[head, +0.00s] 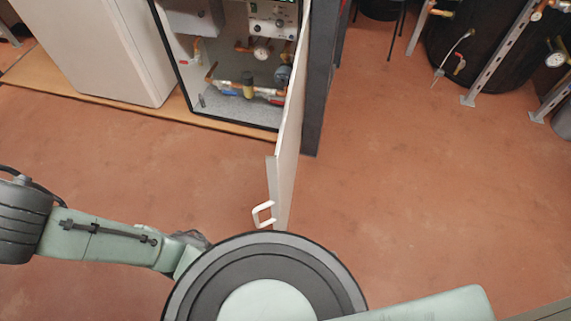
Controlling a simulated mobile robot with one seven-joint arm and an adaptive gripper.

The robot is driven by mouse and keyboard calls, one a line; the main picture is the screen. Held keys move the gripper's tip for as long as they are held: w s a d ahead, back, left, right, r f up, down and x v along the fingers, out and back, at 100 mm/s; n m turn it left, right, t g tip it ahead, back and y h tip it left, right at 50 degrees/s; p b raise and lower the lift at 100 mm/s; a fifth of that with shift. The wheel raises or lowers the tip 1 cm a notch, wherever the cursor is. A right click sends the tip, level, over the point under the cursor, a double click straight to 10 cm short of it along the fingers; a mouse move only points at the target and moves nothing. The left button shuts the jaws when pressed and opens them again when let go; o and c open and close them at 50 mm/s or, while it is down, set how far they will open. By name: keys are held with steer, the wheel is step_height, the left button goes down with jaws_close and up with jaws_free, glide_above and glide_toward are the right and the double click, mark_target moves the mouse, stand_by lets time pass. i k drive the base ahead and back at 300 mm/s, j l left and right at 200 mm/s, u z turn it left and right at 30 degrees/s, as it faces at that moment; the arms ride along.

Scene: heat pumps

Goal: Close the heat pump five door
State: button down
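The heat pump door (287,148) stands open, swung out toward me from the right side of an open cabinet (237,103). I see it nearly edge-on. Its white handle (262,214) is on the left face, near the door's free end. Inside the cabinet are pipes, valves, gauges and a control panel (272,20). No label with the number five can be read. My arm crosses the bottom of the head view, its large round joint just below the door's near end. My gripper cannot be made out, so its state does not show.
A closed white cabinet (108,45) stands left of the open one, on a wooden base (95,97). A dark post (318,85) stands right of the door. A black tank (485,50) with metal supports is at the upper right. The reddish floor (410,190) on the right is clear.

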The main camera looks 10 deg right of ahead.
mark_target(281, 168)
steer(key=l+u, duration=0.15)
steer(key=l, duration=0.6)
steer(key=k+l, duration=0.15)
steer(key=l, duration=0.2)
steer(key=k+l+z, duration=0.15)
steer(key=l, duration=0.2)
steer(key=k+l, duration=0.1)
steer(key=l, duration=0.25)
steer(key=k+l+z, duration=0.1)
steer(key=l, duration=0.25)
